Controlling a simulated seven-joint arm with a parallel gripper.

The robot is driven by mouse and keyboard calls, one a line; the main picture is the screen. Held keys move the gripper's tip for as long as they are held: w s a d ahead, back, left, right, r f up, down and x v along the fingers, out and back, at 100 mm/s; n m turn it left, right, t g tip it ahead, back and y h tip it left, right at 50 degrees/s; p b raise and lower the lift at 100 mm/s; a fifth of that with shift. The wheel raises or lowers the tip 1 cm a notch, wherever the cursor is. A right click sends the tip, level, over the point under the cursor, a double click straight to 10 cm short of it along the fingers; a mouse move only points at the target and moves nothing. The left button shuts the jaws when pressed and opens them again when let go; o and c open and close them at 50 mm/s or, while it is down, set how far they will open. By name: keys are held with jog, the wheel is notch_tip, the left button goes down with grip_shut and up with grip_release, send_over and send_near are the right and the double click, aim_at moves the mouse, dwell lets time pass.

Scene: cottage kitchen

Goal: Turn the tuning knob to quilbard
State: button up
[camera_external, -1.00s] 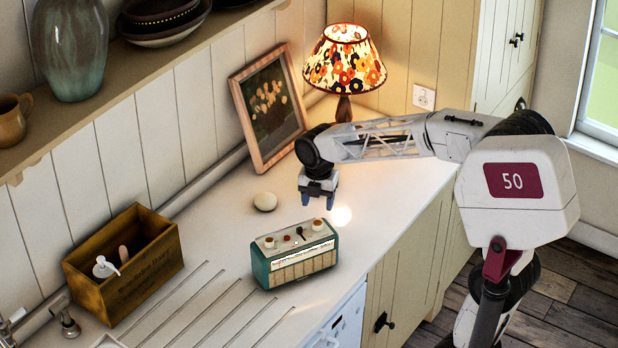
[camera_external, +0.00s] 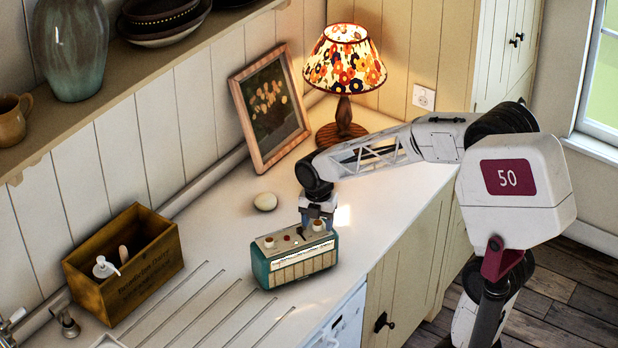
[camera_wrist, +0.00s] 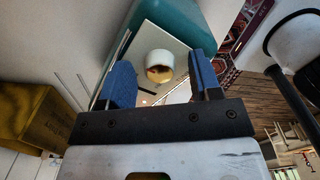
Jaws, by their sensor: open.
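A teal radio (camera_external: 296,262) with a cream front stands on the white counter. Its top carries a knob (camera_external: 269,242) at the left end, small red and dark controls between, and another knob (camera_external: 318,225) at the right end. My gripper (camera_external: 318,222) is over the right end, close around or just above that right knob. In the wrist view my gripper (camera_wrist: 160,80) is open, its two blue fingers on either side of a white knob with a tan top (camera_wrist: 160,67). I cannot tell whether a finger touches it. Station names are too small to read.
A wooden box (camera_external: 123,262) with a pump bottle stands at the left. A pale round object (camera_external: 265,201) lies behind the radio. A picture frame (camera_external: 270,108) and a lit lamp (camera_external: 345,62) stand at the back. The counter right of the radio is clear.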

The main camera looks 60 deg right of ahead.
jog(key=shift+c, duration=0.2)
jog(key=c, duration=0.9)
